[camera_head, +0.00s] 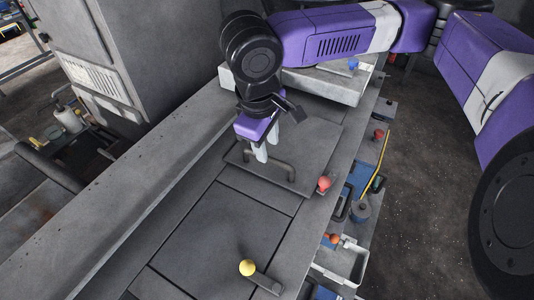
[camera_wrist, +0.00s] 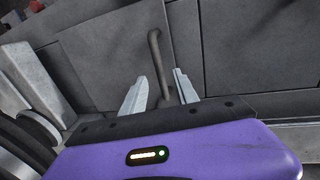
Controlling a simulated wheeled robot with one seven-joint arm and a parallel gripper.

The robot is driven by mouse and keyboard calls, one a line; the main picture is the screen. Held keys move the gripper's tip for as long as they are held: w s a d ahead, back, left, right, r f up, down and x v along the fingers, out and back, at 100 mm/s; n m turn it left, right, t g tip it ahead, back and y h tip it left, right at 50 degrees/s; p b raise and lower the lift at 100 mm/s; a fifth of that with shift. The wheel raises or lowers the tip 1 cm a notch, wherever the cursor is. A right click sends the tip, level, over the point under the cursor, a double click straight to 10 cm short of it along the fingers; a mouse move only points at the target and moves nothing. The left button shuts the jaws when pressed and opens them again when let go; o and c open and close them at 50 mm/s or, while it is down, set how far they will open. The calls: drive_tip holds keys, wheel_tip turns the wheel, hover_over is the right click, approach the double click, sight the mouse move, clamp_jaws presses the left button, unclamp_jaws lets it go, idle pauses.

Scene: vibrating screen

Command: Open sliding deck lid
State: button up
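The grey sliding lid (camera_head: 315,140) is a flat plate on the deck under my arm. It also shows in the wrist view (camera_wrist: 105,55). Its dark bar handle (camera_head: 285,168) stands on the plate, bent at the ends. In the wrist view the handle (camera_wrist: 156,58) runs between my two pale fingers, with a visible gap on each side. In the wrist view my gripper (camera_wrist: 159,78) is open. Whether a finger touches the handle or plate I cannot tell.
A red knob (camera_head: 324,183) stands at the lid's right corner. A yellow knob (camera_head: 247,267) with a short bar sits on the nearer deck panel (camera_head: 215,235). A pale block (camera_head: 320,85) lies behind the lid. Bins (camera_head: 345,262) hang along the right edge.

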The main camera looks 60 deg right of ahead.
sight(270, 159)
drive_tip(key=shift+d+f, duration=0.25)
drive_tip(key=shift+f, duration=0.9)
drive_tip(key=shift+d+f, duration=0.25)
drive_tip(key=shift+f, duration=0.9)
clamp_jaws()
